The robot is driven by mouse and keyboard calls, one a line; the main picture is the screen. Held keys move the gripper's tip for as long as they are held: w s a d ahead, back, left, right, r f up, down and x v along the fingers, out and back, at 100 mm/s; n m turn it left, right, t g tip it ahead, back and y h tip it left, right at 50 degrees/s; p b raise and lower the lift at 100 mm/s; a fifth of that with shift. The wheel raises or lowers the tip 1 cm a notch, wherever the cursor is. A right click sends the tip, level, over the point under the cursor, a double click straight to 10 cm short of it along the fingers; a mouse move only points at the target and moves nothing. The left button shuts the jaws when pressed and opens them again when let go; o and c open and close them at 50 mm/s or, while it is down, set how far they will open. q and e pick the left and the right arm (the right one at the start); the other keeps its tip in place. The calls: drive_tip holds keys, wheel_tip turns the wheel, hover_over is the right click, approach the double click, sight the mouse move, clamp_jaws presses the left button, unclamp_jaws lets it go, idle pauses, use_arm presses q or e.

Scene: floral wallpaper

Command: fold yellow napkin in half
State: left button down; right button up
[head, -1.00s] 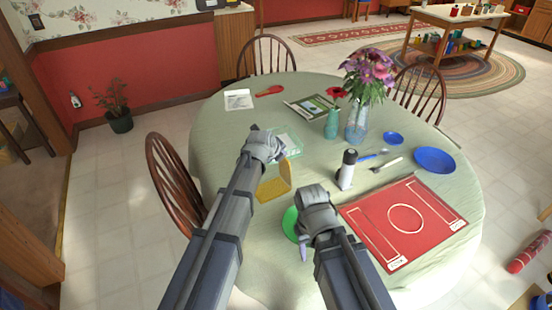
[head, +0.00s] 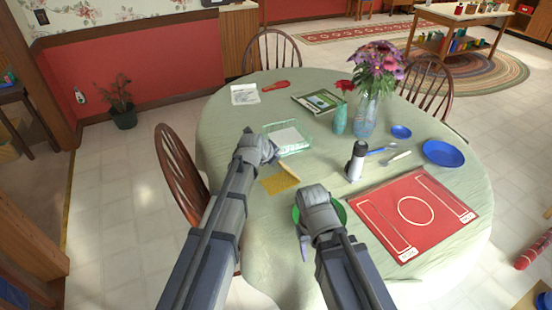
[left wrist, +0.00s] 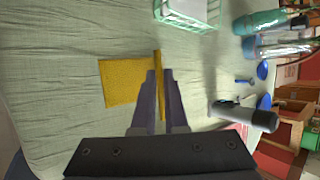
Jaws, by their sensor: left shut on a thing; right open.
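The yellow napkin (head: 279,183) lies partly flat on the round table, with one edge raised. In the left wrist view the flat part of the napkin (left wrist: 127,82) is at left, and the raised edge stands between the fingertips. My left gripper (head: 272,158) is shut on that raised edge; it also shows in the left wrist view (left wrist: 159,85). My right gripper (head: 304,232) is open, over a green round dish (head: 339,211) at the near side of the table. The right gripper hides part of that dish.
A green wire basket (head: 295,150) stands just beyond the napkin. A white-and-black bottle (head: 355,162) stands right of it, with a red placemat (head: 450,205) nearer. Vases with flowers (head: 366,115) and a blue plate (head: 443,152) are farther right. Bare tablecloth (head: 225,140) lies to the left.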

idle(0.3)
use_arm(q)
drive_tip(key=c, duration=0.8)
unclamp_jaws()
drive_tip(key=shift+o, duration=0.2)
drive_tip(key=p+v, duration=0.6)
drive_tip(key=v, duration=0.1)
drive_tip(key=shift+s+r, duration=0.25)
drive_tip(key=shift+a, duration=0.1)
